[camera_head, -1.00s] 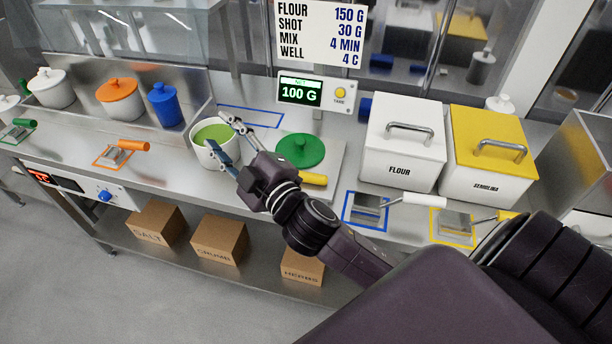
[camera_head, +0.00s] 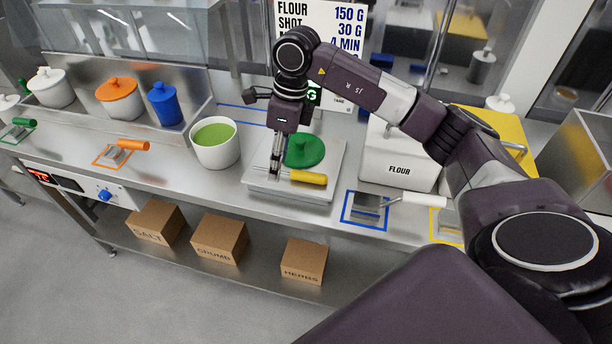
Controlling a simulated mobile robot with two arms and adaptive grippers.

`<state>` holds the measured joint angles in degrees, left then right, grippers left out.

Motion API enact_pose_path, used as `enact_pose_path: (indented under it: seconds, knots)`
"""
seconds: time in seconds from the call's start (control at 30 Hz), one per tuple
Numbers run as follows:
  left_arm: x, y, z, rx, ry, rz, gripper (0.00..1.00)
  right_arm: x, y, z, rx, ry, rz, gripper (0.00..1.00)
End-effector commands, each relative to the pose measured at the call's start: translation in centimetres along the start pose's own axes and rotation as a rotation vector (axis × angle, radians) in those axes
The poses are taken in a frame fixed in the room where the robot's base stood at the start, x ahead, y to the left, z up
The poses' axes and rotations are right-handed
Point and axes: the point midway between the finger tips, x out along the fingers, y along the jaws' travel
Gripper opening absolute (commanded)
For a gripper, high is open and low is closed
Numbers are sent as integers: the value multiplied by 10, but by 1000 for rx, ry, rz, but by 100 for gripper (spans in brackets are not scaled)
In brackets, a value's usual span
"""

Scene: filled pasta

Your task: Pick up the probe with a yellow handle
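The probe with a yellow handle (camera_head: 308,177) lies on the steel scale plate (camera_head: 318,190), its thin metal shaft pointing left. My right gripper (camera_head: 276,168) points down over the left part of the plate, with its fingertips at the probe's shaft, left of the yellow handle. The fingers show nearly edge-on, so I cannot tell their gap or whether they touch the shaft. My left gripper is not in view.
A green lid (camera_head: 305,150) lies on the plate just behind the probe. A white pot with green contents (camera_head: 214,142) stands left of the scale. The white flour bin (camera_head: 398,165) and a white-handled scraper (camera_head: 423,199) are to the right.

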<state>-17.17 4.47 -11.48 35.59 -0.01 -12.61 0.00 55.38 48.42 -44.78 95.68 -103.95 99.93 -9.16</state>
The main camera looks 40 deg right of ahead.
Motion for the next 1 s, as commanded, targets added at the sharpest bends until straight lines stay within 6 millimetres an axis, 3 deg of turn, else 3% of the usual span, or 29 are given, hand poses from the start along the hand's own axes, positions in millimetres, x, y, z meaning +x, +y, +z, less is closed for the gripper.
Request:
enact_pose_path:
  seconds: [0.03,0.1,0.23,0.57,0.8,1.0]
  knots:
    - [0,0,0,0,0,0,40,-11,-16,-16,20,56,-42,39]
    - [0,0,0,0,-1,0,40,-20,-29,-33,40,117,-77,39]
    - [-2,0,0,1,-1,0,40,-24,-40,-50,61,171,-103,39]
    - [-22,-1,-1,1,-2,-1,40,8,-42,-59,61,176,-101,39]
    - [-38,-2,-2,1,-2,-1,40,41,-45,-65,60,173,-101,39]
    - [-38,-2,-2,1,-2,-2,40,48,-46,-66,59,171,-105,39]
